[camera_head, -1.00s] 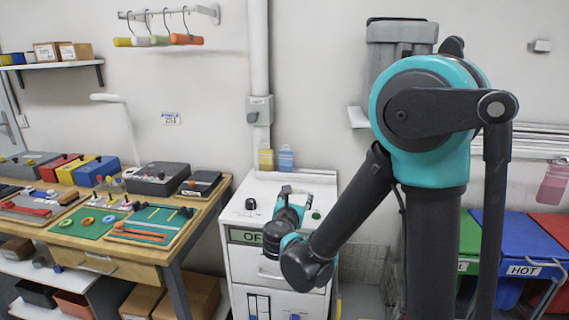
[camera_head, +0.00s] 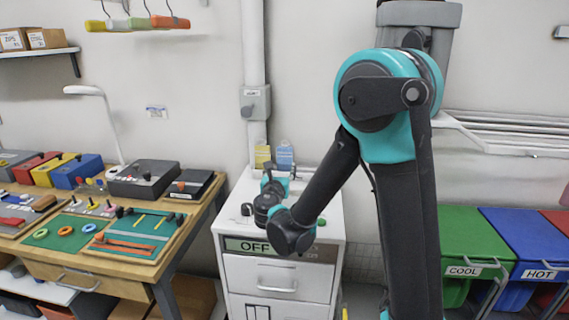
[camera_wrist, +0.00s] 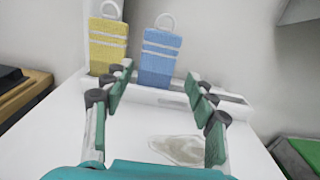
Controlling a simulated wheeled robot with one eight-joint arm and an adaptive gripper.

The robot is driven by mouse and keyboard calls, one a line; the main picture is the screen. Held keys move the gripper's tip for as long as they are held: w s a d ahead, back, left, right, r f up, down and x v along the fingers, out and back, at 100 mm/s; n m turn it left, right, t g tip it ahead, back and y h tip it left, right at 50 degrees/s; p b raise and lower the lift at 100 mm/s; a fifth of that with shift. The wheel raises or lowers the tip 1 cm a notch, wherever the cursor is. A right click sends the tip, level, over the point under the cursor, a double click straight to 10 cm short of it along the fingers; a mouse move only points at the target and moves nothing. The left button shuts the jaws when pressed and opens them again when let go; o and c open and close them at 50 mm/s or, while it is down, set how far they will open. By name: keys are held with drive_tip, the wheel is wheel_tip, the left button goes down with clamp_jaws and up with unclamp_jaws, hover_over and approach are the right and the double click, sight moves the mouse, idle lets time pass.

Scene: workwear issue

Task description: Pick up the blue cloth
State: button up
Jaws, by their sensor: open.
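The blue cloth (camera_wrist: 160,57) has pale stripes and a white loop at its top. It hangs or stands upright at the back of the white cabinet top (camera_head: 225,210), against the wall, and also shows small in the head view (camera_head: 285,154). My gripper (camera_wrist: 158,82) is open and empty above the cabinet top. Its fingers point toward the back, with the blue cloth between and beyond them, apart from them. In the head view my gripper (camera_head: 273,181) is small and partly hidden by my arm.
A yellow striped cloth (camera_wrist: 108,42) stands just left of the blue one. A low white rail (camera_wrist: 150,97) runs along the cabinet's back. A pale, see-through patch (camera_wrist: 180,150) lies on the top.

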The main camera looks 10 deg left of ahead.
sight(285, 157)
drive_tip(key=w, duration=1)
drive_tip(key=shift+d+r, duration=0.1)
drive_tip(key=c, duration=0.7)
